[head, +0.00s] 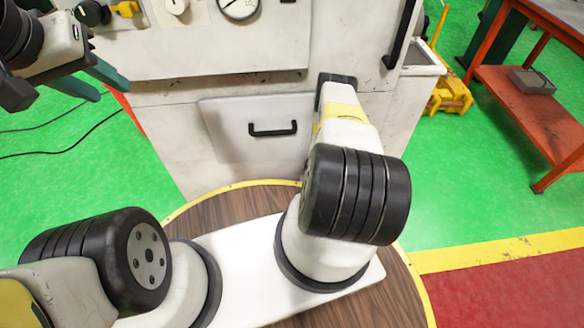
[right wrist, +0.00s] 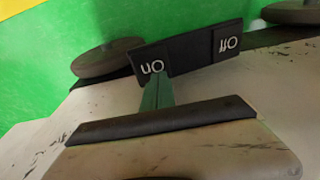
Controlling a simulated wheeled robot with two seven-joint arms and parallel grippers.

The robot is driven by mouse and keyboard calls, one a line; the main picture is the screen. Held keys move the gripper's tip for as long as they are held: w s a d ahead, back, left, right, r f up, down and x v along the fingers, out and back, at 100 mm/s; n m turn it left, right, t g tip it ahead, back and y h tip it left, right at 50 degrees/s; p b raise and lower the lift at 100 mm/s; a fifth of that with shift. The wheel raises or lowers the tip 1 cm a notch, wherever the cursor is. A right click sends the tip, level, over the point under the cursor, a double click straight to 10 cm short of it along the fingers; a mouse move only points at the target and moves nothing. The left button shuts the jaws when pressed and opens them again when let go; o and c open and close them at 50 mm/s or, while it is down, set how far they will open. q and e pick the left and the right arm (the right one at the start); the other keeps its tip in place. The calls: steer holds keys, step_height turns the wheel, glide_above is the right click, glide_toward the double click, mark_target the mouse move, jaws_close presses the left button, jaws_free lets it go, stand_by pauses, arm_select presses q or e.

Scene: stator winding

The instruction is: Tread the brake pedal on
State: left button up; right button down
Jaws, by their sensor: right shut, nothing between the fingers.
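The brake pedal (right wrist: 190,50) shows in the right wrist view as a tilted black bar, with "On" on its left half and "Off" on its right half. My right gripper (right wrist: 157,84) is shut and empty. Its green fingertips are at the lower edge of the "On" half; I cannot tell whether they touch or press it. The pedal does not show in the head view, where my right arm reaches to the machine front and its gripper is hidden. My left gripper (head: 114,94) is open and empty at the upper left, away from the pedal.
The white machine (head: 165,140) stands ahead, with a handled panel (head: 225,135) and a gauge (head: 239,8). Black cables (head: 60,150) lie on the green floor at the left. A red bench (head: 490,85) and a yellow object (head: 450,95) stand at the right. Round feet (right wrist: 105,60) flank the pedal.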

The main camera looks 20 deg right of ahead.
steer(key=shift+f, duration=1.4)
stand_by(0.9)
steer(key=shift+r, duration=3.5)
steer(key=shift+s, duration=0.1)
